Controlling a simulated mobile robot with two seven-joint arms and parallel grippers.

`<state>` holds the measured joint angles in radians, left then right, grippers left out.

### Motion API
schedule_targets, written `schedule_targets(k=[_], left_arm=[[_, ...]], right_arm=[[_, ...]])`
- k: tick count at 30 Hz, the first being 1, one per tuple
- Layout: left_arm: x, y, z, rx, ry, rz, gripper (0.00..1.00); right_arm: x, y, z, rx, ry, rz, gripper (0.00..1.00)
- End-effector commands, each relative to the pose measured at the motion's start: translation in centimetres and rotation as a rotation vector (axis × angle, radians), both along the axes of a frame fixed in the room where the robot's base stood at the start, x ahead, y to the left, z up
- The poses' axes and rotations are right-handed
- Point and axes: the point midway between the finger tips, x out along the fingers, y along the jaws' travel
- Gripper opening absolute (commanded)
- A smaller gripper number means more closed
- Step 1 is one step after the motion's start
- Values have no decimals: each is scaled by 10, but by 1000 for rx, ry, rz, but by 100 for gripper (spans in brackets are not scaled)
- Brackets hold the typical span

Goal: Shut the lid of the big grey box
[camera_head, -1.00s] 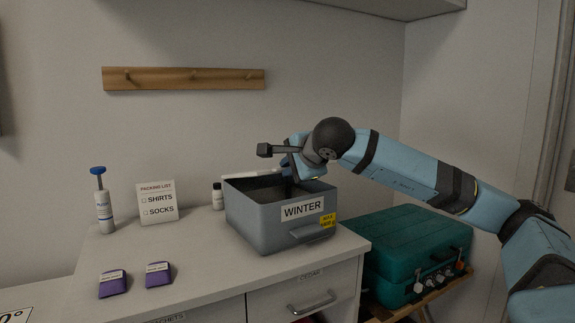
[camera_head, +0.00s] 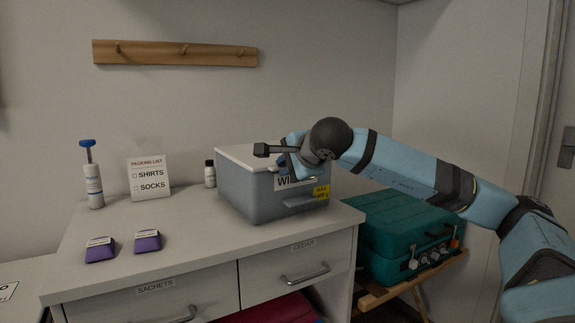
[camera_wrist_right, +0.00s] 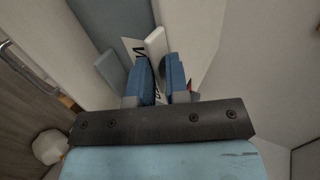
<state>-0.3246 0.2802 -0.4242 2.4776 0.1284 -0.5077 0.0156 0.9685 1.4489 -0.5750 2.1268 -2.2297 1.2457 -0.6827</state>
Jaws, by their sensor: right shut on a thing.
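The big grey box (camera_head: 250,196) stands on the white cabinet top, with a "WINTER" label (camera_head: 283,183) partly hidden by my arm. Its pale lid (camera_head: 238,154) lies flat over the opening; whether it is fully seated at the front right is hidden. My right gripper (camera_head: 290,165) is at the lid's front edge. In the right wrist view, the blue fingers of this gripper (camera_wrist_right: 163,80) are shut on the lid's white edge (camera_wrist_right: 155,45), and the box's grey handle (camera_wrist_right: 110,70) is beside them. My left gripper is not in view.
Two purple sachets (camera_head: 148,241), a blue-topped pump bottle (camera_head: 92,182), a packing list card (camera_head: 150,180) and a small black-capped bottle (camera_head: 210,174) stand left of the box. A teal case (camera_head: 400,240) sits to the right on a wooden stand.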

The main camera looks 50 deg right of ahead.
Motion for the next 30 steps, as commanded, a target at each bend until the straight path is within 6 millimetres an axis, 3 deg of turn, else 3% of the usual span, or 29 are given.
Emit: schedule_targets(k=[1, 4, 5, 7, 19, 30], left_arm=[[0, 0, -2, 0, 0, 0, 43], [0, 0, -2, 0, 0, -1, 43], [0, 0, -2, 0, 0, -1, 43], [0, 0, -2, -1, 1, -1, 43], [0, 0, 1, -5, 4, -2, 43], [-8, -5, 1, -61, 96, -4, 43]], right_arm=[[1, 3, -15, 4, 32, 5, 0], [1, 3, -15, 4, 33, 5, 0], [1, 3, -16, 4, 33, 5, 22], [1, 3, -16, 5, 33, 6, 36], [-6, 4, -8, 3, 29, 5, 36], [-73, 19, 37, -5, 17, 1, 36]])
